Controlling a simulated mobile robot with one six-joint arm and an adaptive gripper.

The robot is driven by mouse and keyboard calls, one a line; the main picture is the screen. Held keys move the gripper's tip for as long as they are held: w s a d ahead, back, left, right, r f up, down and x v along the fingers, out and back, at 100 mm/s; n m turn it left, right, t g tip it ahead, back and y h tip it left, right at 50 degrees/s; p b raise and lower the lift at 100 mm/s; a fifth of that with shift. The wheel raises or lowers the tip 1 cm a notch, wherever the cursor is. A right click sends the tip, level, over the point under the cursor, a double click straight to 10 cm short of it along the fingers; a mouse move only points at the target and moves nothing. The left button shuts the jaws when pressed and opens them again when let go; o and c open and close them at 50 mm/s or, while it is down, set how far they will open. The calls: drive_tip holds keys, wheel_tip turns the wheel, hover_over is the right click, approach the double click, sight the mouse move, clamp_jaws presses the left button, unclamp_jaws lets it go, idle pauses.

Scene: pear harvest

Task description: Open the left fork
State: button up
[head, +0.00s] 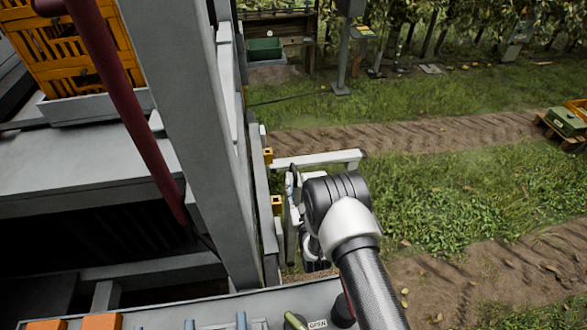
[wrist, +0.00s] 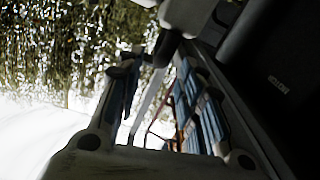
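A pale grey bar frame, probably the left fork (head: 312,160), stands out to the right from the grey machine post in the head view. Yellow fittings (head: 277,204) sit at its post side. My gripper (head: 292,190) is at the frame's near side, low beside the post; my dark wrist hides much of it. In the wrist view my gripper (wrist: 158,100) shows two blue-padded fingers spread apart. A thin pale bar (wrist: 150,98) runs between or behind them; I cannot tell whether they touch it.
A tall grey post (head: 195,130) and a dark red tube (head: 115,95) stand left of my arm. An orange crate (head: 75,45) sits upper left. An OPEN label (head: 318,324) shows at the bottom edge. Grass and a dirt track lie open to the right.

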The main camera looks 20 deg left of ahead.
sight(295, 173)
drive_tip(key=b+x, duration=0.1)
drive_tip(key=x, duration=0.7)
drive_tip(key=shift+w+a+b, duration=0.1)
drive_tip(key=shift+w+b, duration=0.25)
drive_tip(key=shift+b, duration=0.05)
drive_tip(key=shift+c, duration=0.5)
clamp_jaws()
